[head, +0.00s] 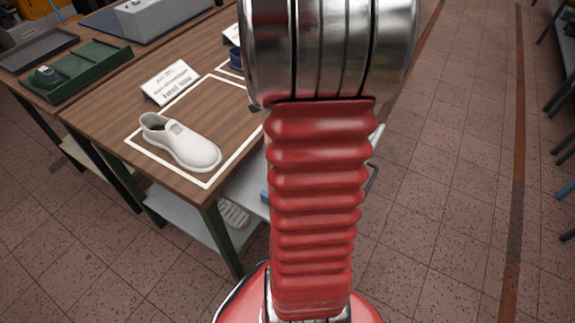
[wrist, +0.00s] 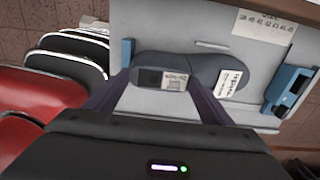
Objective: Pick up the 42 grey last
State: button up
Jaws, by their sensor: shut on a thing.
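A dark grey last (wrist: 200,68) shows in the wrist view, with a white label near its heel and another near its other end. The size on the labels is not legible. My gripper (wrist: 160,82) is shut on the heel end of the last, with one dark finger on each side. A light grey surface (wrist: 140,20) lies behind the last; I cannot tell whether the last touches it. In the head view my red arm hides the gripper and the last.
Blue brackets (wrist: 287,92) flank the last. Open floor (head: 450,200) lies right.

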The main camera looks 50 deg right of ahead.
notch_tip(320, 180, up, 8)
jog(key=shift+w+d+r, duration=0.1)
dwell(0.9)
